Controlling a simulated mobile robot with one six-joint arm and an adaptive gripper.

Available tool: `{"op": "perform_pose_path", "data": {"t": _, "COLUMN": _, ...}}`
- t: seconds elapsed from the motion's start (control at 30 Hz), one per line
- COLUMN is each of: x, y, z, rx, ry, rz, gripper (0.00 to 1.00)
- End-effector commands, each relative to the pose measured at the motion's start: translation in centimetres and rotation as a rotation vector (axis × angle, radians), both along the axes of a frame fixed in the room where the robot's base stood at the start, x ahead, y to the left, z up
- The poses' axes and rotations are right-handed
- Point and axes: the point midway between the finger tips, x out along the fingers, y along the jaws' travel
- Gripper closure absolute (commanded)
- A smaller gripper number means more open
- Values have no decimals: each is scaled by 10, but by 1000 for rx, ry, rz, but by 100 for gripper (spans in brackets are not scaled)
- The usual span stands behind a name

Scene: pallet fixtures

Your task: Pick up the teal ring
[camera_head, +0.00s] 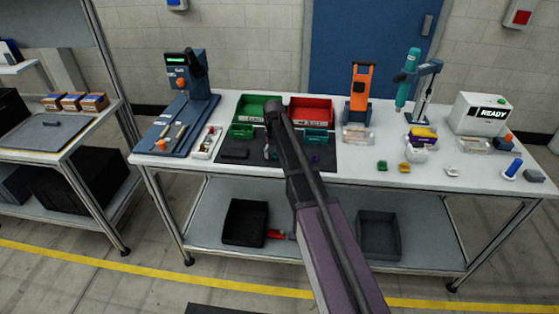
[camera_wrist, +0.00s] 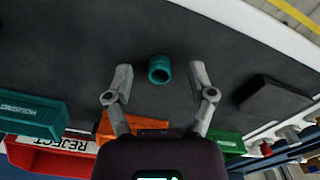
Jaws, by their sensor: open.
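The teal ring (camera_wrist: 159,69) stands or lies on the dark mat (camera_wrist: 215,30) in the wrist view, with its dark round opening facing the camera. My gripper (camera_wrist: 160,74) is open, with one finger on each side of the ring and a visible gap on both sides. The fingers appear above the mat; how far above I cannot tell. In the head view, my arm reaches over the dark mat (camera_head: 330,160) and hides most of the gripper and the ring.
A dark block (camera_wrist: 272,95) lies right of the gripper. An orange object (camera_wrist: 140,124) is partly hidden behind the fingers. A teal tray (camera_wrist: 32,115) and red REJECT bin (camera_wrist: 60,160) are left. A green bin (camera_head: 255,107) stands at the mat's back.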

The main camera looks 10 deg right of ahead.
Motion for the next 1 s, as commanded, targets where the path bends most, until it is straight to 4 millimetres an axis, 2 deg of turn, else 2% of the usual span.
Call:
{"op": "perform_pose_path", "data": {"t": 0.1, "x": 0, "y": 0, "z": -5, "rx": 0, "ry": 0, "rz": 0, "gripper": 29}}
{"op": "perform_pose_path", "data": {"t": 0.7, "x": 0, "y": -1, "z": -5, "rx": 0, "ry": 0, "rz": -1, "gripper": 29}}
{"op": "perform_pose_path", "data": {"t": 0.73, "x": 0, "y": -1, "z": -5, "rx": 0, "ry": 0, "rz": -1, "gripper": 32}}
{"op": "perform_pose_path", "data": {"t": 0.8, "x": 0, "y": -1, "z": -5, "rx": 0, "ry": 0, "rz": -1, "gripper": 53}}
{"op": "perform_pose_path", "data": {"t": 0.93, "x": 0, "y": -1, "z": -5, "rx": 0, "ry": 0, "rz": -1, "gripper": 85}}
{"op": "perform_pose_path", "data": {"t": 1.0, "x": 0, "y": -1, "z": -5, "rx": 0, "ry": 0, "rz": -1, "gripper": 88}}
